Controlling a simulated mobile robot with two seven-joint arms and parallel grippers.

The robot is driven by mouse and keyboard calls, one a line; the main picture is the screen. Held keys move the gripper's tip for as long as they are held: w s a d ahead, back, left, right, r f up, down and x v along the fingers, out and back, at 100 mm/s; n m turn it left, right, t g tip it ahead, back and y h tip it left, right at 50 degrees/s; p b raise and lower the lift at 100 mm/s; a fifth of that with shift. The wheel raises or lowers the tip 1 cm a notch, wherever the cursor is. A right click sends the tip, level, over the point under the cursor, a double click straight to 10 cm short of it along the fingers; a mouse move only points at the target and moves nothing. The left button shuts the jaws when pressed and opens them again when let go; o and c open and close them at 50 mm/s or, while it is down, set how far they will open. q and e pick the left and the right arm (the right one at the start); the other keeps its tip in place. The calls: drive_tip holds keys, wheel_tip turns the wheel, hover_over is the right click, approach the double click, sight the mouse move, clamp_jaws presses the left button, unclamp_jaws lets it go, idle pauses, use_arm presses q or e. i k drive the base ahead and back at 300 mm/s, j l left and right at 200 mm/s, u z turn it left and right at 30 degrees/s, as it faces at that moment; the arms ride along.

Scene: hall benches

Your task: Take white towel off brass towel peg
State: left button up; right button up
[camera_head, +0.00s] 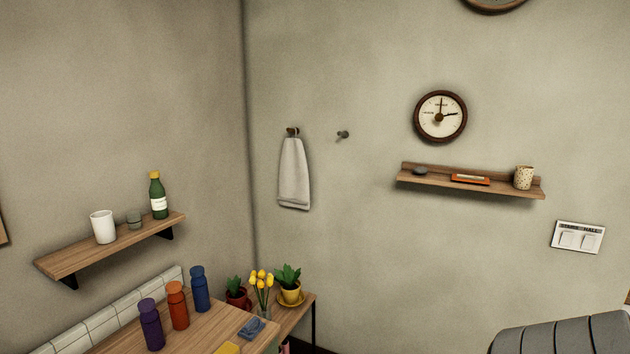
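The white towel (294,175) hangs folded and narrow from the brass towel peg (292,131) on the right-hand wall, just right of the room corner. The towel hangs freely against the wall, with nothing touching its lower end. A second, bare grey peg (343,134) sticks out of the wall to the right of it. Neither of my grippers shows in the head view.
Below the towel, a wooden side table (302,309) holds potted plants and yellow tulips (262,281). A counter (196,327) with several bottles stands lower left. Shelves (480,184) (75,258) project from both walls. A grey chair back (560,335) is lower right.

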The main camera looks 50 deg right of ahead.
sight(293, 178)
drive_tip(key=z, duration=1.5)
drive_tip(key=u, duration=0.45)
drive_tip(key=i+l+u, duration=0.1)
drive_tip(key=u, duration=0.3)
drive_tip(key=l+u, duration=0.2)
drive_tip(key=u, duration=0.25)
drive_tip(key=i+l+u, duration=0.1)
drive_tip(key=l+u, duration=0.25)
drive_tip(key=l, duration=0.15)
drive_tip(key=l+u, duration=0.55)
drive_tip(key=l, duration=0.4)
drive_tip(key=k+l+u, duration=0.15)
drive_tip(key=l, duration=0.4)
